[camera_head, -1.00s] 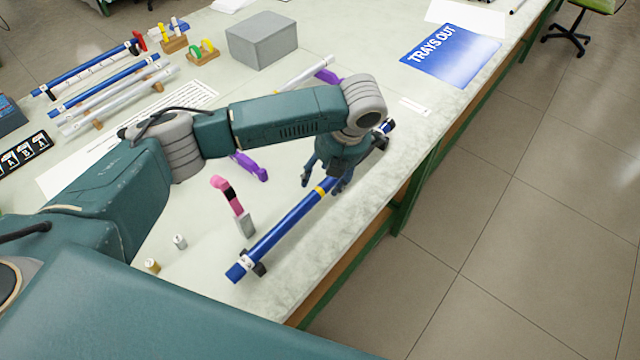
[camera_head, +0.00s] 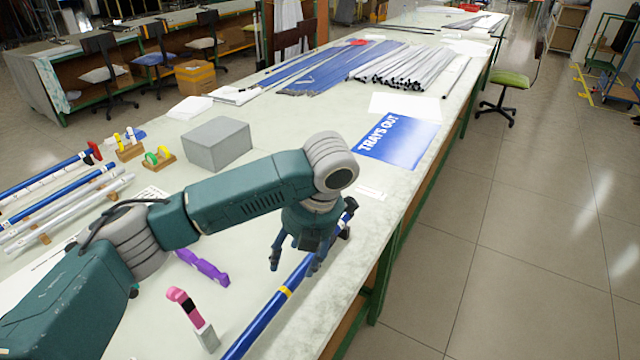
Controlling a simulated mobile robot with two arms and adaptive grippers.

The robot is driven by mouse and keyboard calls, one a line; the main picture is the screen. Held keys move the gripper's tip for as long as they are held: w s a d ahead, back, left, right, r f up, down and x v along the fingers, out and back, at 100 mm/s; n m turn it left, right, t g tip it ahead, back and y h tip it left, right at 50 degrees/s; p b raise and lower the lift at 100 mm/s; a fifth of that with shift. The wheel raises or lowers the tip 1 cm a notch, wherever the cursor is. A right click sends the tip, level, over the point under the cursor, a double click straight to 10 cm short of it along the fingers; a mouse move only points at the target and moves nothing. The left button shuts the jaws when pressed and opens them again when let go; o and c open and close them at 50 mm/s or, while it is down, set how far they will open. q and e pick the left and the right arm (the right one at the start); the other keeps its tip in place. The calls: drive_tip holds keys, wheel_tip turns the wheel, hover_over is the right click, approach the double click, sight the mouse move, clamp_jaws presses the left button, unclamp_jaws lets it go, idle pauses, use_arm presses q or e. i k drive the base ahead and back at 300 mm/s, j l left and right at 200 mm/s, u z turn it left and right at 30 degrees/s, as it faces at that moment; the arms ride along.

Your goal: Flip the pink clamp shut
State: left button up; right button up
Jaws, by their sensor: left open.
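The pink clamp (camera_head: 184,301) stands on a small grey block (camera_head: 208,337) near the lower left of the head view. Its pink arm sticks up at a tilt, with a dark pad on it, apart from the rod. A blue rod (camera_head: 262,318) with a yellow band (camera_head: 286,292) runs just right of the clamp along the table's edge. My left gripper (camera_head: 294,268) is open and points down over the blue rod, just beyond the yellow band. It is up and right of the clamp, well apart from it. I cannot tell whether its fingers touch the rod. My right gripper is not in view.
A purple clamp (camera_head: 203,268) lies between my left arm and the pink clamp. A grey box (camera_head: 216,144), a blue "TRAYS OUT" sheet (camera_head: 398,140) and a rack of rods (camera_head: 60,196) are farther back. The table edge is close on the right.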

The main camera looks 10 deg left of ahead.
sight(174, 294)
drive_tip(key=k+l, duration=0.3)
drive_tip(key=k, duration=0.15)
drive_tip(key=k+l, duration=0.3)
drive_tip(key=k, duration=0.15)
